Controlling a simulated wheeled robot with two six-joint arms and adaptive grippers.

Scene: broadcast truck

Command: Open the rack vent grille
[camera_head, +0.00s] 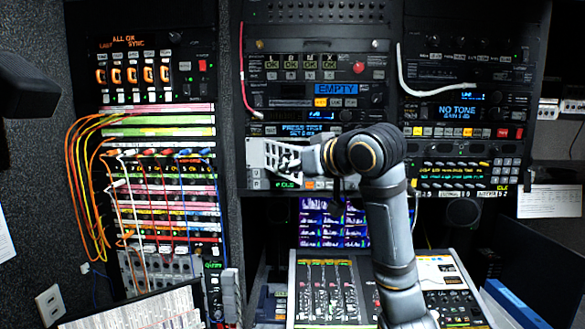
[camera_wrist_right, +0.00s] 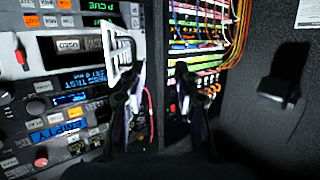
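The rack vent grille (camera_head: 260,153) is a small pale slotted panel on the left side of the middle rack, below the blue "PRESS" display. My right gripper (camera_head: 300,160) is at its right part and covers some of it. In the right wrist view, which looks upside down, the grille (camera_wrist_right: 122,58) shows as a white slotted frame seen at a steep angle, seeming to stand out from the rack face. The right gripper (camera_wrist_right: 160,108) is open there, its left finger close to the grille; whether they touch is unclear. My left gripper is not in view.
A patch bay (camera_head: 165,190) with looped coloured cables stands left of the grille. A mixing console (camera_head: 335,290) and monitors (camera_head: 320,222) lie below. A red cable (camera_head: 242,70) hangs above the grille. A black fixture (camera_head: 25,85) juts in at upper left.

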